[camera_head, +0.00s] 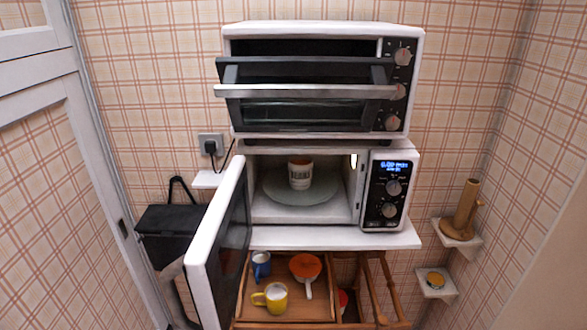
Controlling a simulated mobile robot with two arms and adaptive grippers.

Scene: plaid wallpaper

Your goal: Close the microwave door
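The white microwave (384,228) stands on a white shelf in the middle of the head view. Its door (217,245) is hinged at the left and stands wide open, swung out toward me. A white mug with dark lettering (300,174) sits on the glass turntable (283,194) inside the lit cavity. The control panel (391,191) with its blue display is at the right of the opening. Neither of my grippers shows in this view.
A toaster oven (415,70) sits above the microwave, its door partly tilted open. Below, a wooden tray (303,308) holds a blue mug (261,266), a yellow mug (272,299) and an orange pan (305,267). A black bin (165,228) stands left, behind the door. Small corner shelves (471,243) are at right.

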